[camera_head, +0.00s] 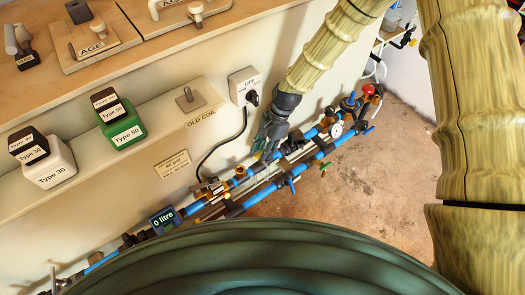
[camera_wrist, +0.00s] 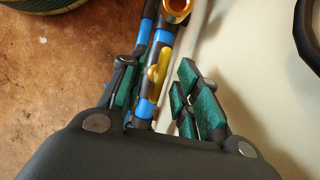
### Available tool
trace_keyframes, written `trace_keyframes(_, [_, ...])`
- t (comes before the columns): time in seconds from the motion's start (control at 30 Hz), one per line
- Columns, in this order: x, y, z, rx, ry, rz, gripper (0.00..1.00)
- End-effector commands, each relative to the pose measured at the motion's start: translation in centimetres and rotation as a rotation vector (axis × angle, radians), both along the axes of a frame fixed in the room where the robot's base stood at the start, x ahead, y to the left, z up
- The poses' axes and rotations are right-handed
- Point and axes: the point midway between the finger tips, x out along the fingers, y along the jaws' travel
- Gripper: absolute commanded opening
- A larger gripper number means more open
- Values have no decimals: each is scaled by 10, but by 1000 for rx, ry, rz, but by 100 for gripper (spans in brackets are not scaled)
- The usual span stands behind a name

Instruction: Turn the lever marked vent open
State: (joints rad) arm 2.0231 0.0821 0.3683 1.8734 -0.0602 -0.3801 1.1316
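My gripper (camera_head: 266,148) points down at the blue and black pipework below the wall outlet. In the wrist view its green-padded fingers (camera_wrist: 160,78) are open, one on each side of a pipe with blue bands (camera_wrist: 146,108). A small yellow lever (camera_wrist: 156,74) on that pipe lies between the fingers in the picture. I cannot tell whether either finger touches it. No label reading "vent" can be made out, so I cannot tell which lever carries that mark. In the head view the fingers partly hide the pipes behind them.
A black cable (camera_head: 225,142) hangs from the outlet (camera_head: 244,87) left of my gripper. A blue-handled valve (camera_head: 291,184), a round gauge (camera_head: 336,130) and a red knob (camera_head: 368,90) sit along the pipes. A "0 litre" display (camera_head: 164,219) is at lower left. Type-labelled containers (camera_head: 122,127) stand on the shelf.

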Motion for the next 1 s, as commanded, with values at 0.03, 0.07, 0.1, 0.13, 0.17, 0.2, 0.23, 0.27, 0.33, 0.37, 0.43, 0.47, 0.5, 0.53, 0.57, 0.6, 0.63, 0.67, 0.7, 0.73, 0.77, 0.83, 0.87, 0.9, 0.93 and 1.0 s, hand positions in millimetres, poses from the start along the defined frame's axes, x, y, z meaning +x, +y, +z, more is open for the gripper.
trace_keyframes(0.03, [0,1,-2,0,0,0,32])
trace_keyframes(0.07, [0,1,-3,1,-1,0,32])
trace_keyframes(0.1, [-1,1,-4,1,-1,0,32])
trace_keyframes(0.13, [-1,1,-4,0,-1,0,32])
trace_keyframes(0.17, [-1,2,-4,0,-1,0,32])
trace_keyframes(0.2, [-1,2,-4,0,-1,0,32])
trace_keyframes(0.23, [-1,2,-4,0,-1,0,32])
trace_keyframes(0.27, [-1,2,-4,0,-1,0,32])
trace_keyframes(0.33, [-1,2,-4,0,-1,0,32])
trace_keyframes(0.37, [-1,2,-4,0,-1,0,32])
trace_keyframes(0.43, [-1,1,-4,1,-1,0,21])
trace_keyframes(0.47, [-1,1,-4,0,-1,0,16])
trace_keyframes(0.5, [-1,1,-4,1,-1,0,8])
trace_keyframes(0.53, [-1,1,-4,1,-1,0,3])
trace_keyframes(0.57, [-1,1,-4,1,-1,0,0])
trace_keyframes(0.6, [-1,1,-4,1,-1,0,0])
trace_keyframes(0.63, [-1,1,-4,1,-1,0,0])
trace_keyframes(0.67, [-1,1,-4,1,-1,0,0])
trace_keyframes(0.7, [-1,1,-4,1,-1,0,0])
trace_keyframes(0.73, [-1,1,-4,0,0,1,0])
trace_keyframes(0.77, [-1,1,-3,0,-1,5,0])
trace_keyframes(0.83, [-1,1,-2,-1,-1,24,0])
trace_keyframes(0.87, [0,1,-1,-1,-1,35,0])
trace_keyframes(0.9, [0,1,-1,-2,-1,52,0])
trace_keyframes(0.93, [0,1,-1,-2,-1,65,0])
trace_keyframes(1.0, [0,1,-2,-2,0,95,0])
